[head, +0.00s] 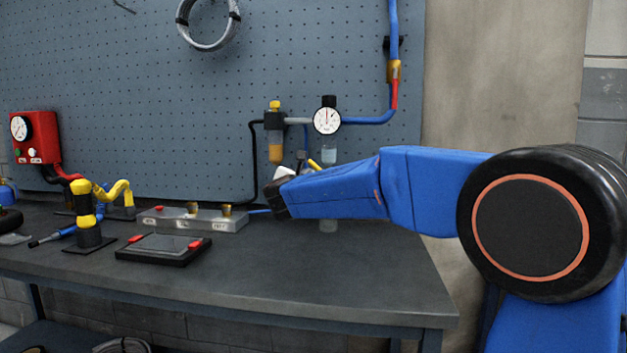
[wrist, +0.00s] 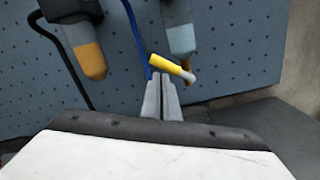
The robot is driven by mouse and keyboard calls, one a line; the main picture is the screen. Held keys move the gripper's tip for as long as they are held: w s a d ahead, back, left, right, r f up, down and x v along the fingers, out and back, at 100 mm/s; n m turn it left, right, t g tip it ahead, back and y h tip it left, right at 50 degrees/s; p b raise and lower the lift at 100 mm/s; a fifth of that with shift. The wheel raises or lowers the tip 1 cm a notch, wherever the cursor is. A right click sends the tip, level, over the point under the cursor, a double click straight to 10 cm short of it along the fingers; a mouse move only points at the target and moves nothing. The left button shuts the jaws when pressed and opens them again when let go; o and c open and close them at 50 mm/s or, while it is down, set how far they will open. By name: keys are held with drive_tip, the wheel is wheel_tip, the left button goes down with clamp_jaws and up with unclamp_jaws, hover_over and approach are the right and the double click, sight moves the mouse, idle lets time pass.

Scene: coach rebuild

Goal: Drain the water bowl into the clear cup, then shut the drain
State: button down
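The water bowl (head: 329,155) hangs below the gauge on the pegboard; in the wrist view it is the pale blue bowl (wrist: 182,38). A yellow drain lever (wrist: 166,65) with a grey end sits below the bowl and slants down to the right; part of it shows in the head view (head: 314,164). The clear cup (head: 328,226) stands on the bench below, mostly hidden behind my arm. My gripper (wrist: 160,78) has its fingers together, with nothing seen between them. Its tips appear just below the lever; I cannot tell whether they touch.
An amber bowl (head: 276,152) hangs left of the water bowl, with a black hose beside it. A metal manifold block (head: 193,220), a black tablet (head: 163,248) and a black and yellow small arm (head: 87,215) stand on the bench. The bench's front right is clear.

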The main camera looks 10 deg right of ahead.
drive_tip(key=shift+s+d+r, duration=0.1)
drive_tip(key=shift+d+r, duration=0.2)
drive_tip(key=shift+r, duration=0.25)
drive_tip(key=shift+s+d+r, duration=0.1)
drive_tip(key=shift+d+r, duration=0.15)
drive_tip(key=shift+r, duration=0.3)
drive_tip(key=shift+s+d+r, duration=0.2)
drive_tip(key=shift+d+r, duration=0.35)
drive_tip(key=shift+d, duration=0.1)
drive_tip(key=shift+d+r, duration=0.1)
drive_tip(key=shift+d, duration=0.05)
